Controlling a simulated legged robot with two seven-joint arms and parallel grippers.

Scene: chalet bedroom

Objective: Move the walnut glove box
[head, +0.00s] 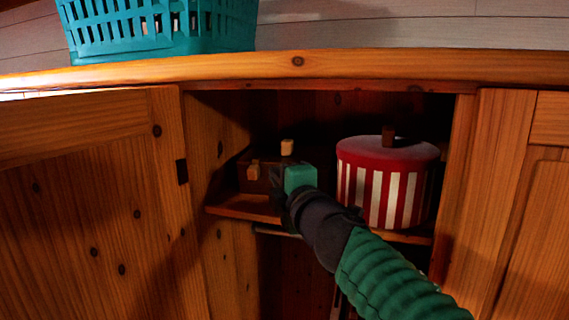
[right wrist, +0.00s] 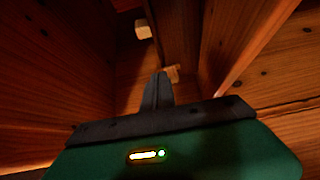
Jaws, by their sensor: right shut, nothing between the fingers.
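The walnut glove box (head: 264,184) is a dark brown box on the left part of the cupboard shelf. It has one pale knob on top and another on its front. My right gripper (head: 278,184) is at the front right of the box and hides part of it. In the right wrist view my right gripper's fingers (right wrist: 158,88) are together, with nothing between them, just below the pale front knob (right wrist: 173,73). The top knob (right wrist: 143,29) shows farther up. Whether the fingers touch the box cannot be told. My left gripper is not in view.
A red-and-white striped round box (head: 385,185) with a dark knob stands on the shelf (head: 238,208) to the right, close to my right arm. Cupboard walls bound both sides. A teal basket (head: 160,28) stands on the cupboard top (head: 350,66).

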